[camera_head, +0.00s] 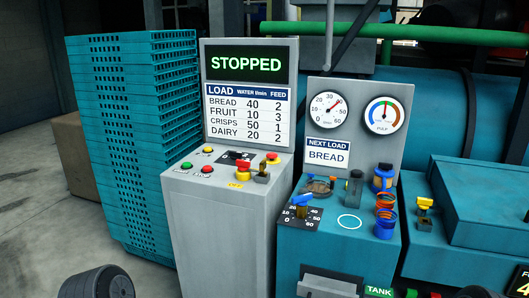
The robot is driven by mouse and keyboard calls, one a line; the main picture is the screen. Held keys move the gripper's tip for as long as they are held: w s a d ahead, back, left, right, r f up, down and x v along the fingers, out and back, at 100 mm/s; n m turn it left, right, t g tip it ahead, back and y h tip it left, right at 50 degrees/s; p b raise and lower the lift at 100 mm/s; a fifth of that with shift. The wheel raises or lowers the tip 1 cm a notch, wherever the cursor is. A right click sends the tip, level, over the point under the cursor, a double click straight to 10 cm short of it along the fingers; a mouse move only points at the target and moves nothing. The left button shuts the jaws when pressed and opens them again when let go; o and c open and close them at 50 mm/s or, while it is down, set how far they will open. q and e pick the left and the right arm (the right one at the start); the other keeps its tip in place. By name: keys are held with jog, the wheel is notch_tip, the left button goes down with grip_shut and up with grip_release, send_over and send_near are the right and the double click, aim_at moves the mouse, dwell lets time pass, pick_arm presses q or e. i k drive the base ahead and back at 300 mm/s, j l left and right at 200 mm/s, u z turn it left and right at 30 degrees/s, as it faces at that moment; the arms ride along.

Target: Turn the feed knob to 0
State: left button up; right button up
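The grey control console (222,229) stands in the middle of the head view. On its sloping top is a small dark dial plate (233,156) with pale marks, partly covered by a red-topped part (243,164). This looks like the feed knob, but its setting is too small to read. The display (248,64) above reads STOPPED. The load chart (247,115) lists a feed number for each load, with bread at 2. Neither gripper shows.
Right of the console, a teal unit (318,256) carries a blue-handled valve (302,200) on a numbered plate, jars and a coil. Its panel has two gauges and a NEXT LOAD sign (328,152) reading BREAD. Stacked teal crates (135,140) stand close on the left.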

aim_at(235, 154)
jog(key=i+l+u, duration=0.25)
jog(key=i, duration=0.2)
jog(key=i+l+u, duration=0.1)
jog(key=i+u, duration=0.15)
jog(key=i, duration=0.2)
jog(key=j+z, duration=0.25)
jog(key=z, duration=0.15)
jog(key=j+z, duration=0.55)
jog(key=z, duration=0.25)
jog(key=k+j, duration=0.1)
jog(key=j, duration=0.3)
jog(key=k+j+z, duration=0.15)
jog(key=j, duration=0.3)
jog(key=k+j, duration=0.1)
jog(key=j, duration=0.3)
jog(key=k+j+z, duration=0.1)
jog(key=j, duration=0.3)
